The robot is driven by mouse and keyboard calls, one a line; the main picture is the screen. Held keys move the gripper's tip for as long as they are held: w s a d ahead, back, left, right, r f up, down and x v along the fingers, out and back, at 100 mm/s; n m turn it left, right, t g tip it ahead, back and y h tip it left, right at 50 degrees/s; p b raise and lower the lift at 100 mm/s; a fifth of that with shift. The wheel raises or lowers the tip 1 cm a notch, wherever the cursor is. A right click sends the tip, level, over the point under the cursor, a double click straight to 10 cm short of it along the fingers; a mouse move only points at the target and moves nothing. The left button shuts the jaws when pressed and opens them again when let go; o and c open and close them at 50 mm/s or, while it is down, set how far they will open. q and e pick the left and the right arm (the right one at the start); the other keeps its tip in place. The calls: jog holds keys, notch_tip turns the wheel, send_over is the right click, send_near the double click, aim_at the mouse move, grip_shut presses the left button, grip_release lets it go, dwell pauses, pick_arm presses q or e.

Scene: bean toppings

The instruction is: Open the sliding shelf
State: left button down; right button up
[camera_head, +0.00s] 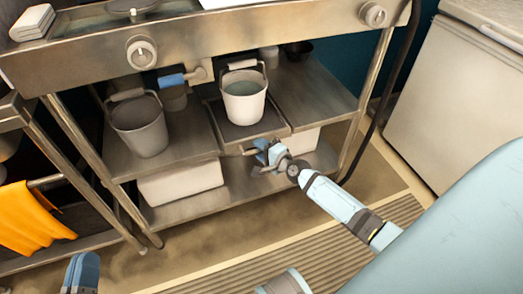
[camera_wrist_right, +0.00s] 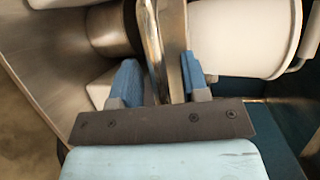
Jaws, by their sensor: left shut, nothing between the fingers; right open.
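The sliding shelf (camera_head: 240,132) is a dark pull-out tray under the metal counter, with a white bucket (camera_head: 244,98) standing on it. A metal handle (camera_head: 232,151) runs along its front edge. My right gripper (camera_head: 265,154) is at the right part of this front edge. In the right wrist view, my right gripper (camera_wrist_right: 160,84) is open, with the metal handle bar (camera_wrist_right: 150,40) and the shelf's front edge (camera_wrist_right: 172,45) between its blue fingers. Contact with the bar cannot be told. My left gripper (camera_head: 83,262) is shut and empty at the bottom left, away from the shelf.
A grey bucket (camera_head: 140,127) stands left of the sliding shelf. White boxes (camera_head: 182,184) sit on the lower shelf. Table legs (camera_head: 367,95) flank the unit. An orange towel (camera_head: 30,220) hangs at left. The floor in front (camera_head: 190,250) is clear.

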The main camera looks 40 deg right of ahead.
pick_arm(q)
jog(key=shift+r, duration=0.1)
pick_arm(e)
grip_shut()
jog(key=shift+s, duration=0.1)
